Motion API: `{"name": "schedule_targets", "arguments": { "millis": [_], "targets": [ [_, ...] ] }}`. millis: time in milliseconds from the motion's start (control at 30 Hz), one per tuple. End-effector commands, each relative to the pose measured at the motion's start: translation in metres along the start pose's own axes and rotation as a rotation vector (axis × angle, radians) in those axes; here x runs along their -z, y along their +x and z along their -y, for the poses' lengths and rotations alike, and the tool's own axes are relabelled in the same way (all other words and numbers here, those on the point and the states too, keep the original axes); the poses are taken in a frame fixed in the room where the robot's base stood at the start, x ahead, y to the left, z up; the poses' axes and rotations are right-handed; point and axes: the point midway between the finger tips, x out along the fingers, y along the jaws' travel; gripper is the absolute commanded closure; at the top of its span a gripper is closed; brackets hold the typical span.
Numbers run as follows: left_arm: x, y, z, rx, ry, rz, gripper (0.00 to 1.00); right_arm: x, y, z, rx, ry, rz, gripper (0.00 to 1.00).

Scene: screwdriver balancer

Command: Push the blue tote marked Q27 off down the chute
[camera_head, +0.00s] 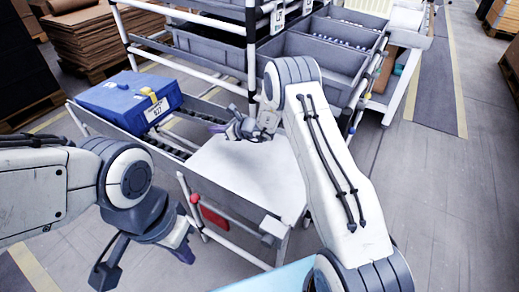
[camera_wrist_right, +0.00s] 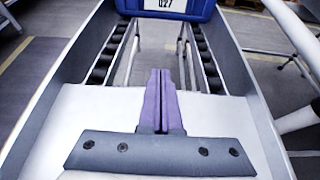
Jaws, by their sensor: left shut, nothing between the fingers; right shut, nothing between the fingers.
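The blue tote (camera_head: 112,100), with a yellow piece on it and a white label, sits upright on the far left part of the grey-walled roller chute (camera_head: 180,148). In the right wrist view the tote (camera_wrist_right: 200,9) is at the top edge, its label reading Q27. My right gripper (camera_head: 222,128) is shut and empty over the near end of the chute. In the wrist view its purple fingers (camera_wrist_right: 160,78) point along the rollers at the tote, with a clear gap between. My left gripper (camera_head: 184,250) is shut and empty, low in front of the white shelf, away from the tote.
A white plate (camera_head: 250,180) forms the near end of the chute. Side walls (camera_wrist_right: 62,78) bound the rollers, which are clear up to the tote. A rack with grey bins (camera_head: 310,55) stands behind. Stacked cardboard (camera_head: 105,40) is at the back left.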

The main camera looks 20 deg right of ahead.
Motion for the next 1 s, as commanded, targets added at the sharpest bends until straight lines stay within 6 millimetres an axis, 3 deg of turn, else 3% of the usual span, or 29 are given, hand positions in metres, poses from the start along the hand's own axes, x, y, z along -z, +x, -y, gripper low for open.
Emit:
{"name": "schedule_targets", "arguments": {
  "millis": [267,1000],
  "targets": [
    [0.000,-0.002,0.000,0.000,0.000,0.000,1.00,-0.002,-0.007,0.000,0.000,-0.002,0.001,1.00],
    [0.002,-0.039,-0.003,0.000,0.000,0.000,1.00,-0.058,-0.043,0.000,0.000,-0.001,0.000,1.00]
  ]
}}
